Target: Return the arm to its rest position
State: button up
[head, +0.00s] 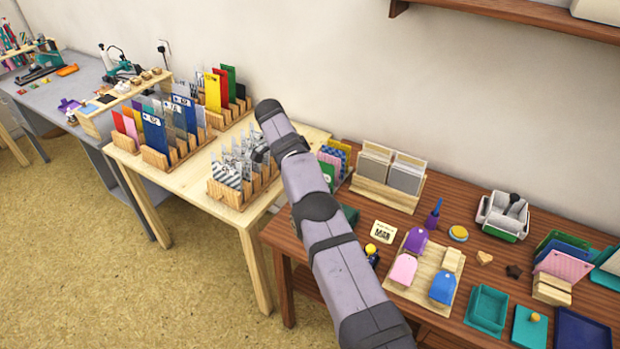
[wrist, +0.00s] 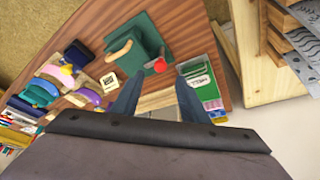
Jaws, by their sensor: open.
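In the head view the arm hides the gripper. Beyond the fingers in the wrist view lies the brown table (wrist: 205,30) with a green block with a curved wooden handle (wrist: 118,50). A red knob (wrist: 160,66) is beside it. The gripper is above the table; its exact height cannot be told.
The brown table (head: 455,325) bears tag-shaped pieces, a card rack (head: 385,195) and a teal tray (head: 487,308). A pale table (head: 190,190) with slotted card holders (head: 228,195) stands to the left, close by the arm. A shelf (head: 500,20) hangs above. Floor at lower left is clear.

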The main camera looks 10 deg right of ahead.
jog(key=shift+r, duration=0.1)
jog(key=s+a+r+n+y, duration=0.1)
jog(key=s+r+n+y, duration=0.3)
jog(key=s+n, duration=0.85)
jog(key=s+a+f+n, duration=0.1)
jog(key=s+n, duration=0.1)
jog(key=s, duration=1.1)
jog(key=s+a+f+n, duration=0.1)
jog(key=s+f+n, duration=0.1)
jog(key=s, duration=1.1)
jog(key=shift+f, duration=0.2)
jog(key=shift+s, duration=0.1)
dwell(3.5)
